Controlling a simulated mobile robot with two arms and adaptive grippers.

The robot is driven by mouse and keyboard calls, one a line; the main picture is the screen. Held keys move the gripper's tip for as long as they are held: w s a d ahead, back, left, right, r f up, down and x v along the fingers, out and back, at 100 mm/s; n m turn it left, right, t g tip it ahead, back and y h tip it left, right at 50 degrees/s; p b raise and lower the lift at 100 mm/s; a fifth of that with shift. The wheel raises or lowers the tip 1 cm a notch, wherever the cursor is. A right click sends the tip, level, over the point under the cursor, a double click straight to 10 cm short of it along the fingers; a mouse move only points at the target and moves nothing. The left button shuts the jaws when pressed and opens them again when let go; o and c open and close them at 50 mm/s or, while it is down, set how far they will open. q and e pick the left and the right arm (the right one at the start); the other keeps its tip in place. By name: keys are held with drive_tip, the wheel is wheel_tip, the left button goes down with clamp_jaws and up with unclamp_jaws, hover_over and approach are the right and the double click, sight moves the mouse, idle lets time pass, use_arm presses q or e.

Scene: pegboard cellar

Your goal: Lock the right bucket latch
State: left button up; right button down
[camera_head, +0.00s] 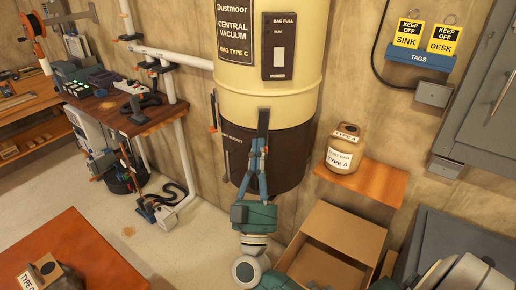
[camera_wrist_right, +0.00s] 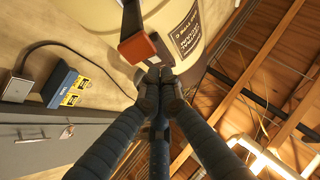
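The cream vacuum canister (camera_head: 268,85) stands against the wall with a dark bucket (camera_head: 290,165) below it. The right latch (camera_head: 263,120) is a dark upright bar across the seam on the bucket's front. In the right wrist view, the latch's orange-brown end block (camera_wrist_right: 137,48) is just beyond the fingertips. My right gripper (camera_head: 260,142) is right below the latch bar, pointing up; its fingers (camera_wrist_right: 157,76) come together at the tips. I see nothing clearly held, and cannot tell whether they touch the latch. Another latch (camera_head: 213,112) is at the canister's left edge. My left gripper is out of view.
A small shelf (camera_head: 385,182) with a tan vacuum bag (camera_head: 342,150) is to the right. An open cardboard box (camera_head: 345,230) stands below it. A grey cabinet (camera_head: 485,110) is at far right, a wooden workbench (camera_head: 125,112) at left, with open floor in front.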

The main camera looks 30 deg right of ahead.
drive_tip(key=shift+w+d+f, duration=0.1)
drive_tip(key=shift+w+f, duration=0.05)
drive_tip(key=shift+f, duration=0.4)
drive_tip(key=shift+h, duration=0.3)
